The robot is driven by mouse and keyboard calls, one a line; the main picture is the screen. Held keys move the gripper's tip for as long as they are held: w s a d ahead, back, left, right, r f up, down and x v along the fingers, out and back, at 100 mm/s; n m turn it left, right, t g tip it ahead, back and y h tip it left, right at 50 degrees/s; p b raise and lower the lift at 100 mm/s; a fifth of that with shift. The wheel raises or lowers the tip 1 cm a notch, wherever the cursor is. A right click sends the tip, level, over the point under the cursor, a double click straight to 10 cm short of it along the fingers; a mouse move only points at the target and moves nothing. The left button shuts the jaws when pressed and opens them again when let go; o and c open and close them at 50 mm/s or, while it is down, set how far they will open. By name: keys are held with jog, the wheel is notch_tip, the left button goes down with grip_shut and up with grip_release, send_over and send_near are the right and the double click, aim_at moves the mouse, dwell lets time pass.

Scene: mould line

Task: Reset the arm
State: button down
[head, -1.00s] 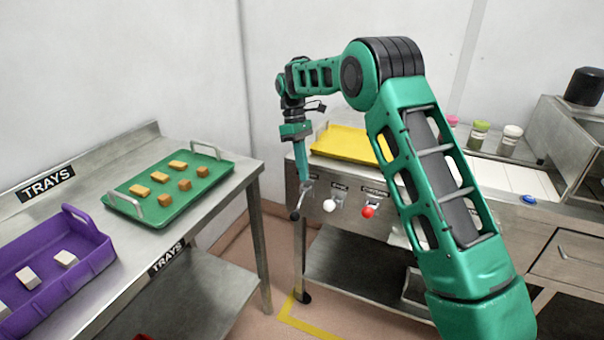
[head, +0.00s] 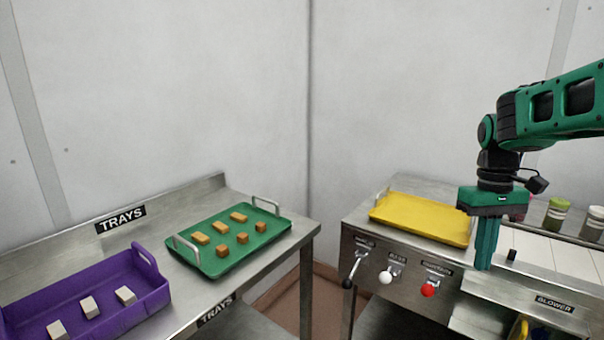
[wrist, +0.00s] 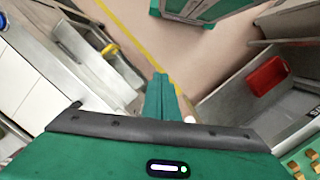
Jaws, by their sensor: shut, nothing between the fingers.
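My gripper (head: 486,245) is at the right in the head view, pointing straight down. Its teal fingers are together with nothing between them. It hangs in front of the steel machine's front edge, to the right of the red knob (head: 429,290). In the wrist view my gripper (wrist: 162,84) also shows with its fingers together, above the floor between two steel units.
A yellow tray (head: 415,216) lies on the machine behind my gripper. A black-handled lever (head: 350,272) and a white knob (head: 386,277) are on its front. The left table bears a green tray (head: 222,267) with several small blocks and a purple crate (head: 150,270) with pale blocks.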

jog(key=s+d+f+m+t, duration=0.1)
jog(key=s+f+m, duration=0.2)
jog(key=s, duration=0.8)
jog(key=s+d+f+m, duration=0.2)
jog(key=s+m, duration=0.2)
jog(key=s, duration=0.8)
jog(key=shift+f+t, duration=0.4)
jog(key=shift+w+d+f, duration=0.1)
jog(key=shift+w+f, duration=0.15)
jog(key=shift+w, duration=0.45)
jog(key=shift+s, duration=0.1)
